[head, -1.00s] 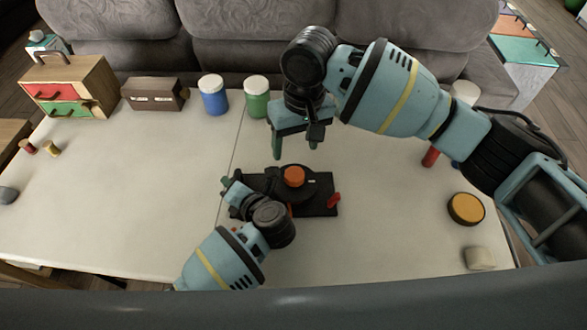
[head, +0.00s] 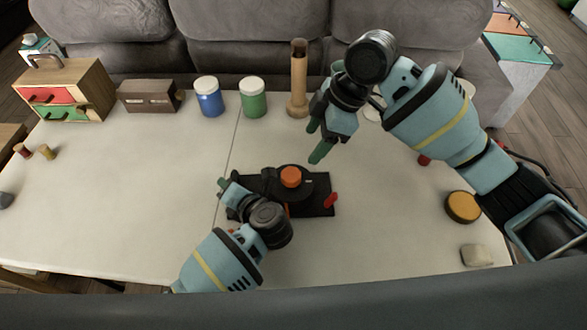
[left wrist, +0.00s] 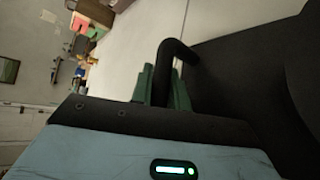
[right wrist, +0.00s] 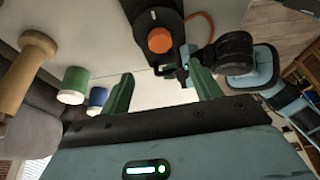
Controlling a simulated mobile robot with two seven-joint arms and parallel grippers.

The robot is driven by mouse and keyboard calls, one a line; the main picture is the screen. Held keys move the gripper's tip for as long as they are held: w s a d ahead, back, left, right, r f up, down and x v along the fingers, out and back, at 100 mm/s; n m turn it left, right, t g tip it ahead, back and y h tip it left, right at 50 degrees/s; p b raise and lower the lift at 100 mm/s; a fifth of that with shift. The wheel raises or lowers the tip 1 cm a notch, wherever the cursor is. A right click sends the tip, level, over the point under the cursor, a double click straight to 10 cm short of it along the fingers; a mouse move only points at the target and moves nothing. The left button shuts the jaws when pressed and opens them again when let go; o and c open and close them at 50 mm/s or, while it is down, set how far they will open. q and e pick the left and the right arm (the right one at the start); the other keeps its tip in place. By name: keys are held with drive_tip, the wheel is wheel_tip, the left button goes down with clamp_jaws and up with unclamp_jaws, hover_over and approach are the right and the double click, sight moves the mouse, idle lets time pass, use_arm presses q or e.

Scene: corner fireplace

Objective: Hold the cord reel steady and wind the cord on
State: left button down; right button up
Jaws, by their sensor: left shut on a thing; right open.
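The cord reel (head: 310,187) is black with an orange knob (head: 291,176) on top and sits on a dark base plate on the table. A small red part (head: 331,199) is at its right end. My left gripper (head: 226,187) is at the reel's left side, shut on a black curved handle (left wrist: 178,50). My right gripper (head: 316,142) is open and empty, above and behind the reel. In the right wrist view the orange knob (right wrist: 160,40) is beyond the open fingers (right wrist: 162,85), apart from them. An orange cord (right wrist: 206,22) curves beside the reel there; its ends are unclear.
A blue jar (head: 209,100), a green jar (head: 253,101) and a wooden post (head: 299,82) stand at the back. A brown box (head: 150,96) and a small drawer chest (head: 85,88) are back left. A yellow-topped round tin (head: 462,206) is at right. The table's left middle is clear.

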sight(291, 174)
drive_tip(key=shift+f, duration=0.1)
drive_tip(key=x, duration=1.2)
drive_tip(key=c, duration=1)
drive_tip(key=shift+o, duration=0.2)
drive_tip(key=m+t, duration=0.2)
drive_tip(key=m, duration=0.4)
drive_tip(key=shift+s, duration=0.15)
drive_tip(key=shift+a+r+m+t+h, duration=0.1)
drive_tip(key=shift+m+t+h, duration=0.35)
drive_tip(key=shift+m, duration=0.7)
drive_tip(key=shift+a+r+m+t+h, duration=0.1)
drive_tip(key=shift+m+t+h, duration=0.35)
drive_tip(key=shift+m, duration=0.7)
